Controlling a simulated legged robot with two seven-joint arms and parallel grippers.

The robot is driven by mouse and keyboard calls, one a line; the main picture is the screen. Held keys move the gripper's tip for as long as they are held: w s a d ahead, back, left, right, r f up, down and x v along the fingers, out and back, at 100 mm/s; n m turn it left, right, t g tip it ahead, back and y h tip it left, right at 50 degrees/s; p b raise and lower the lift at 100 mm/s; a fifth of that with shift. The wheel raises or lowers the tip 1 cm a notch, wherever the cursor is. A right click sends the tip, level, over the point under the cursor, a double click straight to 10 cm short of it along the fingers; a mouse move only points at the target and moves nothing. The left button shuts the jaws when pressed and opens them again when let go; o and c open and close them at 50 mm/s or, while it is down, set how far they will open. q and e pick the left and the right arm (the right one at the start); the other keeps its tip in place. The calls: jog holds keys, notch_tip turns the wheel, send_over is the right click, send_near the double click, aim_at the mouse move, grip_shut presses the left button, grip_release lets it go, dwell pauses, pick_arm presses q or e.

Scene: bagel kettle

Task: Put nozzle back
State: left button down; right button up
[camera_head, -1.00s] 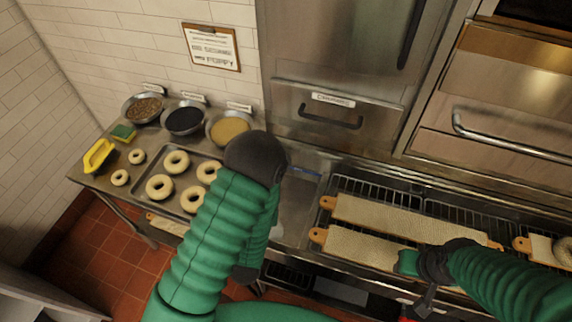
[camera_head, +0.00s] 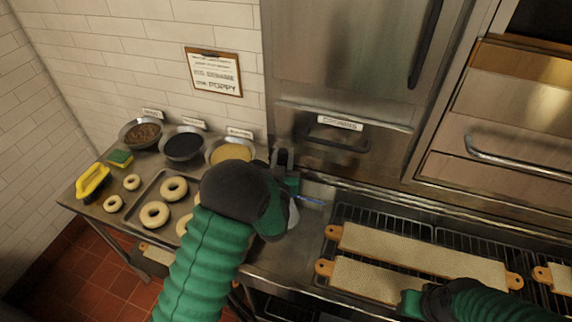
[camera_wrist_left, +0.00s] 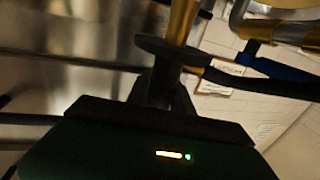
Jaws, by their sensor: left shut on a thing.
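My left gripper (camera_head: 284,160) is in front of the steel drawer front, right of the seed bowls. In the left wrist view its dark jaws (camera_wrist_left: 165,85) are shut on the nozzle (camera_wrist_left: 183,20), a brass-coloured stem with a dark round collar. A dark hose or handle runs right from the collar. The nozzle is mostly hidden behind my gripper and wrist in the head view. My right gripper (camera_head: 412,302) is low, over the front end of a bagel board; its jaws are too hidden to tell.
Bagel boards (camera_head: 420,255) lie on a wire rack at right. In the wrist view, a blue lever (camera_wrist_left: 275,68) and brass pipework (camera_wrist_left: 285,32) are close to the nozzle.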

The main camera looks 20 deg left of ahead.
pick_arm(q)
jog(key=shift+w+a+f, duration=0.25)
jog(key=shift+w+f, duration=0.3)
jog(key=shift+f, duration=0.35)
jog(key=f+p, duration=0.1)
jog(key=f, duration=0.3)
jog(key=shift+d+f+p, duration=0.1)
jog(key=shift+d+p, duration=0.3)
jog(key=shift+w+d+f, duration=0.1)
jog(key=shift+w+f, duration=0.1)
jog(key=shift+a+f, duration=0.2)
jog(key=c, duration=1.3)
grip_release()
jog(key=shift+s+a, duration=0.1)
jog(key=shift+o, duration=0.9)
